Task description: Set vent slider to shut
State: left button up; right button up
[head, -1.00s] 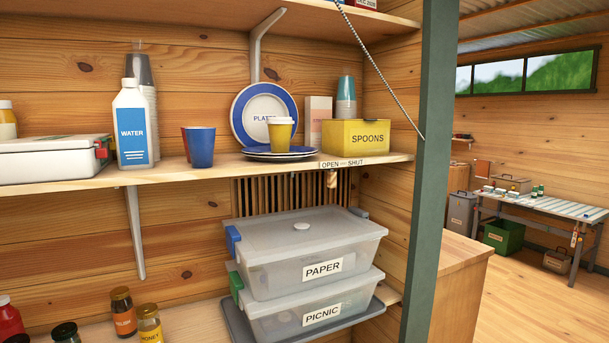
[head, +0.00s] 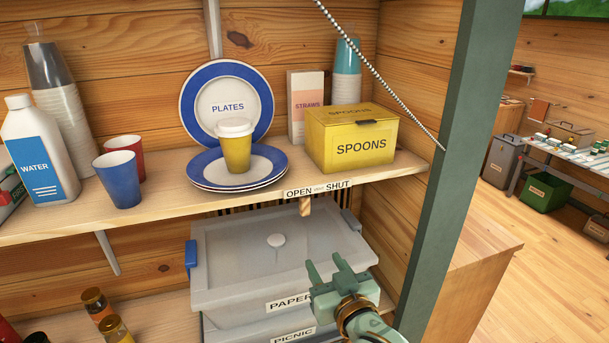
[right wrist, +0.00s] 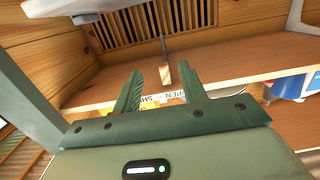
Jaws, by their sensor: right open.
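The vent slider's small wooden knob (head: 305,206) hangs under the shelf front, below the OPEN end of the OPEN–SHUT label (head: 319,189). Behind it, the slatted vent (head: 262,207) is partly hidden by the shelf and the bins. My right gripper (head: 328,264) is open and empty, below and slightly right of the knob, apart from it. In the right wrist view, the knob (right wrist: 165,72) shows beyond the fingertips of the gripper (right wrist: 161,84), roughly in line with the gap between them. The slats (right wrist: 165,22) show behind. My left gripper is not in view.
A lidded PAPER bin (head: 275,262) sits right below the vent, on a PICNIC bin. The shelf (head: 160,207) above carries a yellow SPOONS box (head: 350,140), plates and cups. A green post (head: 468,150) and a hanging chain (head: 365,62) stand to the right.

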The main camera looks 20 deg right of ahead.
aim_at(306, 208)
notch_tip(306, 208, up, 6)
jog(key=t, duration=0.1)
jog(key=w, duration=0.5)
jog(key=w+p, duration=0.1)
jog(key=w, duration=0.3)
jog(key=w+p, duration=0.1)
jog(key=w, duration=0.4)
jog(key=shift+w+a+f, duration=0.3)
jog(key=shift+w, duration=0.05)
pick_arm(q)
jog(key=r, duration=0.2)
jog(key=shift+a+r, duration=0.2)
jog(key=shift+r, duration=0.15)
pick_arm(e)
jog(key=shift+w+d, duration=0.1)
jog(key=shift+w, duration=0.4)
jog(key=shift+c, duration=0.3)
grip_shut()
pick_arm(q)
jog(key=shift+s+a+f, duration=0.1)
pick_arm(e)
jog(key=shift+f, duration=0.1)
